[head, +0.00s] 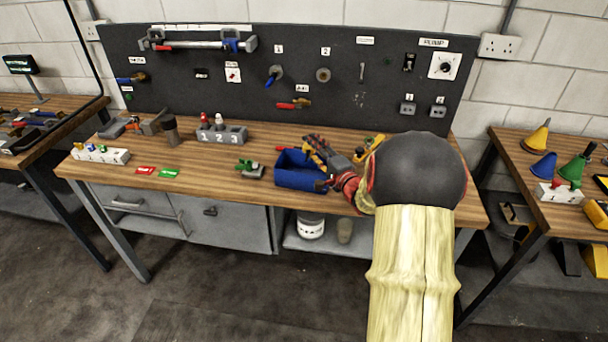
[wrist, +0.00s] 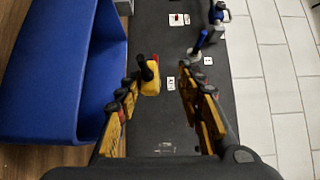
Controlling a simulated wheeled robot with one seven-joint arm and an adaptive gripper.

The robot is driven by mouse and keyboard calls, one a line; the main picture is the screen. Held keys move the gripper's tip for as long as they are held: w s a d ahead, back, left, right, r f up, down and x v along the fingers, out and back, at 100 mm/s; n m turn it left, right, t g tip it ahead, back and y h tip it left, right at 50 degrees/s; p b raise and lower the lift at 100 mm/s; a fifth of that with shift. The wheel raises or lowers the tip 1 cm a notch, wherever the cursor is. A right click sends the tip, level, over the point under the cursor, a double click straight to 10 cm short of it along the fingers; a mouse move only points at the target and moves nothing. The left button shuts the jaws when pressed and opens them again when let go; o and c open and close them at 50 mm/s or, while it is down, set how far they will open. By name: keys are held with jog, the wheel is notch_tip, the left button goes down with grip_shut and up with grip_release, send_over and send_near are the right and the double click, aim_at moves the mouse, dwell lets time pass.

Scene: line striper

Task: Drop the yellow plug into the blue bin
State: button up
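The blue bin (head: 300,182) stands on the bench near its front edge. It fills the left of the wrist view (wrist: 50,75). My gripper (head: 318,164) is over the right side of the bin. In the wrist view my gripper (wrist: 160,85) has its two fingers well apart. A yellow piece with a dark end (wrist: 151,78) shows beside the left fingertip, with a clear gap to the right one. I cannot tell whether it is the yellow plug or a fitting on the board behind. The bin's inside is mostly hidden by my gripper and its own walls.
A dark pegboard (head: 180,75) with hung tools stands behind the bench. A green fitting (head: 250,168) lies left of the bin. A grey numbered block (head: 222,134) and a white rack (head: 100,154) stand farther left.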

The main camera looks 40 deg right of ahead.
jog(key=s+a, duration=0.2)
jog(key=s, duration=1)
dwell(0.3)
